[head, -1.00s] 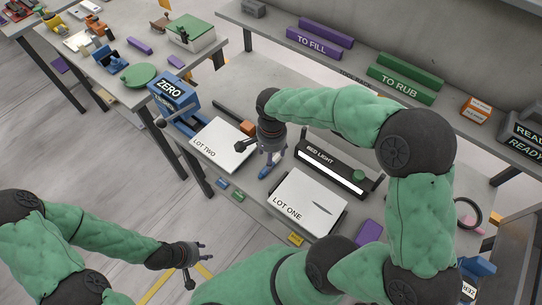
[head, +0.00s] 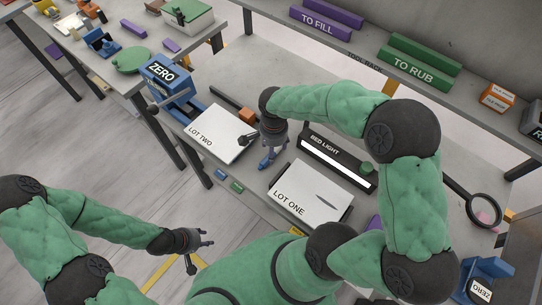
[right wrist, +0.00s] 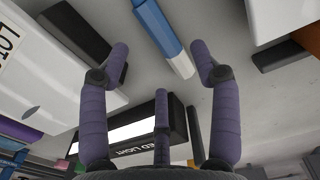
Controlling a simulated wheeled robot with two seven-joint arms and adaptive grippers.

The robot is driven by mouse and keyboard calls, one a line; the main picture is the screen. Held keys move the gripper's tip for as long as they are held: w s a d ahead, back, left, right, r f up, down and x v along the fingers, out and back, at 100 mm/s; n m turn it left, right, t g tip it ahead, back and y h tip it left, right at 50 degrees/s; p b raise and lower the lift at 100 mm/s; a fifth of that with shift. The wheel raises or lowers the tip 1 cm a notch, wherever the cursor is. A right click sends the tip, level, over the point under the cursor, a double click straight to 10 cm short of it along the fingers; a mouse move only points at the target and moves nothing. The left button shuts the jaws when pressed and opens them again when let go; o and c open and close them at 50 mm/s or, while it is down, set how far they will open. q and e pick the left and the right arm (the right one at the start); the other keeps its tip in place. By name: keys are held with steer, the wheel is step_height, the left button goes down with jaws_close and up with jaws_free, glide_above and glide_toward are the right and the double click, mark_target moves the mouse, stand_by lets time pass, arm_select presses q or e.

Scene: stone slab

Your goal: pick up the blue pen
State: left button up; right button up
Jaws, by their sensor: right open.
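The blue pen (head: 264,163) lies on the stone slab between the LOT TWO and LOT ONE boards. In the right wrist view the pen (right wrist: 160,30) shows a blue body with a whitish end, just beyond my fingertips. My right gripper (head: 270,147) points down over the pen and hides part of it in the head view. Its purple fingers (right wrist: 160,65) are spread, with nothing between them. My left gripper (head: 202,252) hangs open and empty over the floor, in front of the table.
The LOT TWO board (head: 220,132) lies left of the pen and the LOT ONE board (head: 312,197) to its right. An orange block (head: 247,116) and a blue ZERO device (head: 168,80) stand farther left.

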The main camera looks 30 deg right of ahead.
step_height(320, 180, down, 5)
steer(key=shift+w+a+r+b, duration=0.1)
steer(key=shift+w+r+b, duration=0.1)
steer(key=shift+b, duration=0.35)
steer(key=c, duration=1.1)
